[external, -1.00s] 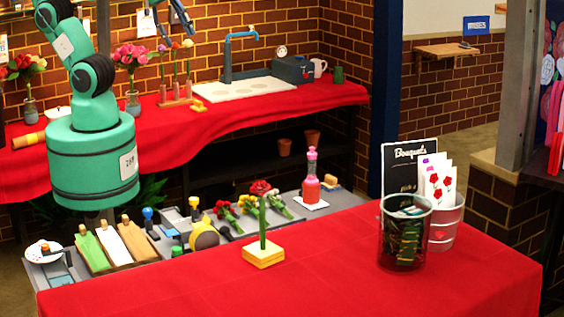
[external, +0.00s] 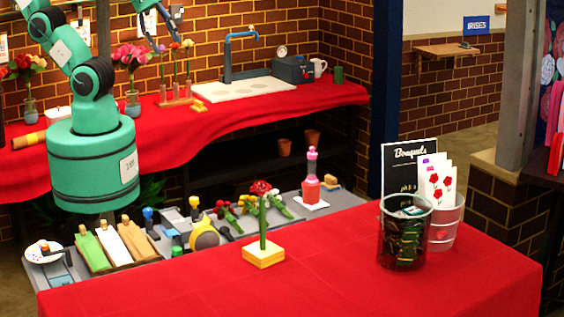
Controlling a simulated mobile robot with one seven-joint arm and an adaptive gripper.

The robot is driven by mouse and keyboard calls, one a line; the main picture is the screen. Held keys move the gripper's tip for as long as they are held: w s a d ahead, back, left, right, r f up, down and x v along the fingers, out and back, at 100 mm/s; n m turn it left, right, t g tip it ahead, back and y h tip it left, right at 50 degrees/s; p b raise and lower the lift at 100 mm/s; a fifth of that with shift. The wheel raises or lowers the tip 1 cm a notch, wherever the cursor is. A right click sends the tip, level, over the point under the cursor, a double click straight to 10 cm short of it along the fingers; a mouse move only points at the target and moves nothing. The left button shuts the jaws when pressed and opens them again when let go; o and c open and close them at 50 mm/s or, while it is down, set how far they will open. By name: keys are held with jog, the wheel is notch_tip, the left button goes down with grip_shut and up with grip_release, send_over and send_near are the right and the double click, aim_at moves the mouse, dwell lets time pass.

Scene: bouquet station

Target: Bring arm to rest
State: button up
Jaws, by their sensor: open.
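My teal arm (external: 92,85) rises from its round base at the left and bends toward the top edge of the external view. Its upper links are partly cut off by that edge. My gripper (external: 163,30) shows small and dark near the top edge, above the flower stems on the back counter. It is open, with no object seen in it. A red flower (external: 262,190) with a green stem stands upright in a yellow wooden block (external: 264,254) on the red-covered front table (external: 330,285), well apart from my gripper.
A dark glass container (external: 405,235) and a pink-and-white bucket (external: 447,222) stand on the front table's right. A grey work surface (external: 222,262) with several tools and flowers lies behind it. The back counter holds stems in a wooden stand (external: 176,101). The front table's middle right is clear.

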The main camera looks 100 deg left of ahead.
notch_tip(320, 180, down, 11)
jog(key=b, duration=1)
dwell(0.7)
